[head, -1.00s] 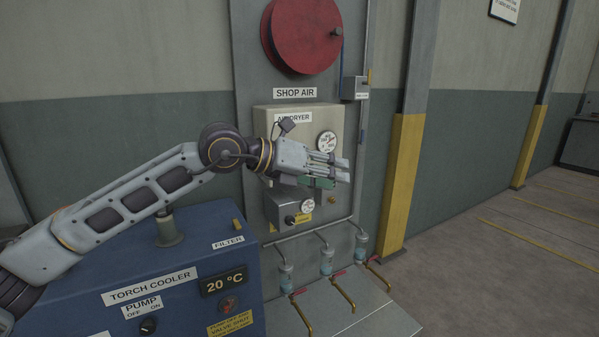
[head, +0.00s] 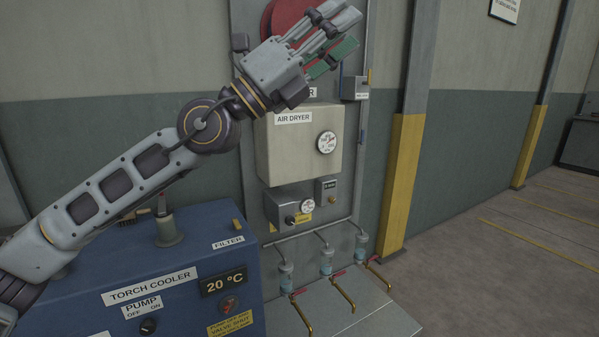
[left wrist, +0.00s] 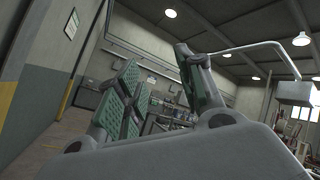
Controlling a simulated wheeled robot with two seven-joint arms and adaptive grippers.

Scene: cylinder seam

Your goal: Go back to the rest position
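My left arm comes in from the left in the head view, raised and bent at the elbow. Its gripper (head: 350,30) is up in front of the red reel and the top of the shop air panel. In the left wrist view the left gripper (left wrist: 160,62) shows two fingers with green pads, apart, with nothing between them. My right gripper is in neither view.
The blue torch cooler (head: 110,272) stands below my left forearm. The air dryer (head: 297,150), a grey regulator box (head: 285,205) and the red reel (head: 283,14) are on the panel. A yellow-and-grey column (head: 402,180) stands to the right; the floor beyond is clear.

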